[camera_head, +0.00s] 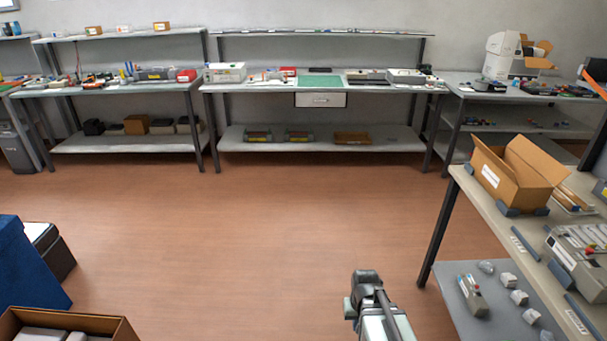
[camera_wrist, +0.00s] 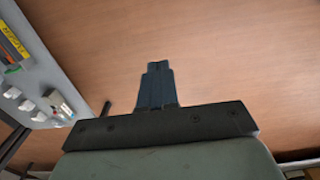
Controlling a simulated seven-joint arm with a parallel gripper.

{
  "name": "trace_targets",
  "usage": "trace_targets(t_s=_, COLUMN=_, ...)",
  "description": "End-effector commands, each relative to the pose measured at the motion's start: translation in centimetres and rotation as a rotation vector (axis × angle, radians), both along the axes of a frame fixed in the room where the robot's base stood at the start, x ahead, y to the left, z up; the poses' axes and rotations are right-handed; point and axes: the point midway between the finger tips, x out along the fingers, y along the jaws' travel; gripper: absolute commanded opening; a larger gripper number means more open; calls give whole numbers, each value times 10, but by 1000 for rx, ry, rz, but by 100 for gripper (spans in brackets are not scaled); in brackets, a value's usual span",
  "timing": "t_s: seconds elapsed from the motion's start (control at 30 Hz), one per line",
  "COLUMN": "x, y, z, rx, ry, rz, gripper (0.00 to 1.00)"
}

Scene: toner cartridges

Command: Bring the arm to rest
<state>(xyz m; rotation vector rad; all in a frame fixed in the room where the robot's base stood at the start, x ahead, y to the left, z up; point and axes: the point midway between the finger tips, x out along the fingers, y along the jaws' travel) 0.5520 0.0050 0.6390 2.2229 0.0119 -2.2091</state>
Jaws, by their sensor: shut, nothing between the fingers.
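My gripper shows in the wrist view (camera_wrist: 157,85), its dark fingers pressed together with nothing between them. Behind the fingers there is only brown floor. In the head view my arm (camera_head: 378,310) rises from the bottom edge, right of the middle, over the open floor. It stands left of the near right workbench and apart from it. The fingertips cannot be made out in the head view.
The near right workbench (camera_head: 484,207) carries an open cardboard box (camera_head: 519,180) and a grey machine (camera_head: 577,262). Its lower shelf (camera_head: 462,312) holds several small parts. A blue bin (camera_head: 25,268) and a cardboard box (camera_head: 95,322) stand at left. The middle floor (camera_head: 230,230) is clear.

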Motion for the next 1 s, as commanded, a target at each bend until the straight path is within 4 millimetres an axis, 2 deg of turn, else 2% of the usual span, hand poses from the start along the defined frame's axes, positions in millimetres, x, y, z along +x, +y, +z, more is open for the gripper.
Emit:
trace_targets(t_s=0.03, x=-7, y=-9, z=-1, rx=0, ry=0, rz=-20, gripper=0)
trace_targets(t_s=0.27, x=-32, y=-6, z=-35, rx=-1, ry=71, rz=-13, gripper=0)
trace_targets(t_s=0.47, x=-66, y=-6, z=-69, rx=-1, ry=148, rz=-13, gripper=0)
trace_targets(t_s=0.7, x=-123, y=-6, z=-116, rx=-2, ry=269, rz=-13, gripper=0)
trace_targets(t_s=1.0, x=-203, y=-6, z=-165, rx=-2, ry=422, rz=-14, gripper=0)
